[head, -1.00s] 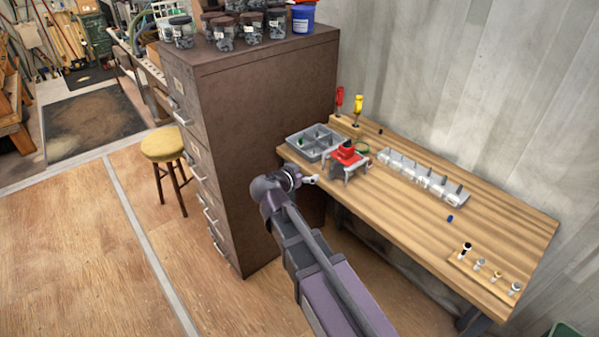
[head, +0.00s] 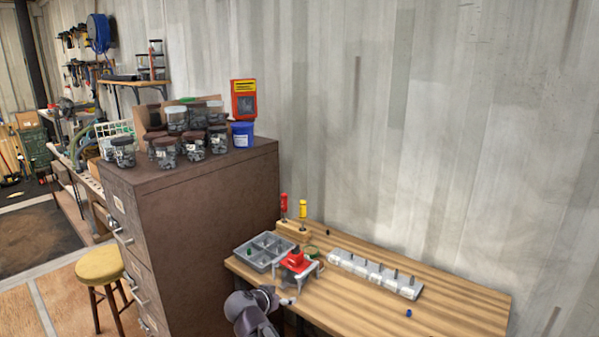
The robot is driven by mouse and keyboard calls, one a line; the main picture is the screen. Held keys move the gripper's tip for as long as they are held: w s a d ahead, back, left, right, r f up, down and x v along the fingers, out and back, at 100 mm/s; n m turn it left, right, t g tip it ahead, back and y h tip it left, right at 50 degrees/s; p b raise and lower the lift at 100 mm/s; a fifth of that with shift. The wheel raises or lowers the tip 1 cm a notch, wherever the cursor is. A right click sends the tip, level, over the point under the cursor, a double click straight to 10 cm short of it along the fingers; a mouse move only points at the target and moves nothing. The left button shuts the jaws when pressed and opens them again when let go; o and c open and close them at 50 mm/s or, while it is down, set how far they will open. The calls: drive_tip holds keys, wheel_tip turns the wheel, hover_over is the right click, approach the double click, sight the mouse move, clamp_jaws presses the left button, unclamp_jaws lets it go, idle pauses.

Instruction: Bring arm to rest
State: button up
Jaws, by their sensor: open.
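My arm shows at the bottom of the head view, with its wrist at the front left edge of the wooden workbench (head: 420,312). My gripper (head: 287,301) is small in the picture, at the bench edge just below a red-topped grey stand (head: 296,262). It is open, and I see nothing held in it. The lower part of my arm is outside the picture.
A tall brown filing cabinet (head: 205,215) with jars on top stands close left of my arm. On the bench are a grey divided tray (head: 262,250), a grey row of holders (head: 375,273) and a small blue piece (head: 408,313). A stool (head: 100,266) stands left.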

drive_tip(key=s+d+f+n+g+y, duration=0.1)
drive_tip(key=s+d+f+g+y, duration=0.1)
drive_tip(key=d, duration=0.5)
drive_tip(key=s+d+f+n+g+y, duration=0.1)
drive_tip(key=s+d+f+g, duration=0.2)
drive_tip(key=s+d, duration=0.4)
drive_tip(key=s+d+f+n+g+y, duration=0.2)
drive_tip(key=s+d+f+g, duration=0.1)
drive_tip(key=d, duration=0.5)
drive_tip(key=shift+s+d+f+g+y, duration=0.3)
drive_tip(key=shift+s+d+g, duration=0.1)
drive_tip(key=shift+s+g, duration=0.55)
drive_tip(key=shift+w, duration=0.1)
